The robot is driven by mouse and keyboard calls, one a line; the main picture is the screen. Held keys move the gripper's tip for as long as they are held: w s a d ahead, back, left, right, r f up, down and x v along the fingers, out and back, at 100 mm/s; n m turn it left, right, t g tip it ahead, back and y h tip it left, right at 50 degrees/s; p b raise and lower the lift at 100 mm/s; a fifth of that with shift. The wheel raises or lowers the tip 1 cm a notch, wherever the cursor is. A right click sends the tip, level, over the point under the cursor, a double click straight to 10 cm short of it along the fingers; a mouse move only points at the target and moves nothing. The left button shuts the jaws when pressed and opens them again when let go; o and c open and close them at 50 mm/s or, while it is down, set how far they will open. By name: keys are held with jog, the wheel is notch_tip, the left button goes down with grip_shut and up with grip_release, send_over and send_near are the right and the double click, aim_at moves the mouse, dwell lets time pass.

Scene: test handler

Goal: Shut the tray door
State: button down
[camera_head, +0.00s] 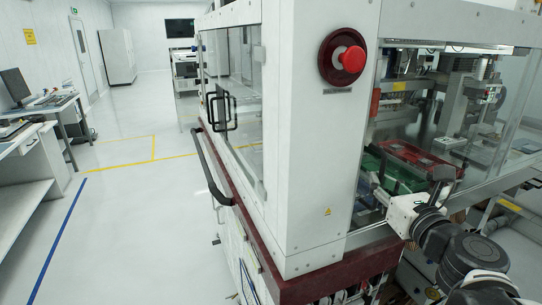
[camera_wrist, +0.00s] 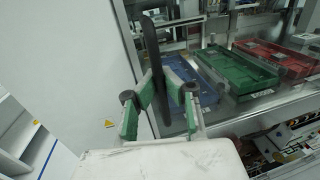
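The tray door's dark curved handle (camera_wrist: 152,60) stands nearly upright in the wrist view. My gripper (camera_wrist: 160,93) is open, with green-padded fingers on either side of the handle's lower part. The handle lies nearer the left finger; I cannot tell whether they touch. In the head view my gripper (camera_head: 374,188) is at the machine's front opening, right of the white corner post, and its fingers are small and partly hidden. The clear door panel is hard to make out, so I cannot tell its exact angle.
Beyond the handle lie a blue tray (camera_wrist: 190,78), a green tray (camera_wrist: 235,70) and a red tray (camera_wrist: 275,57). The white post (camera_head: 318,130) carries a red emergency button (camera_head: 352,59). Open floor (camera_head: 125,190) lies at left.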

jog(key=shift+s+a, duration=0.1)
jog(key=shift+a, duration=0.3)
jog(key=c, duration=2.4)
grip_release()
jog(key=shift+d, duration=0.1)
jog(key=o, duration=0.6)
jog(key=shift+d, duration=0.1)
jog(key=shift+s+d, duration=0.2)
jog(key=shift+s, duration=1.8)
jog(key=shift+s+d, duration=0.25)
jog(key=shift+s, duration=1.7)
jog(key=shift+s+d, duration=0.2)
jog(key=shift+s, duration=1.8)
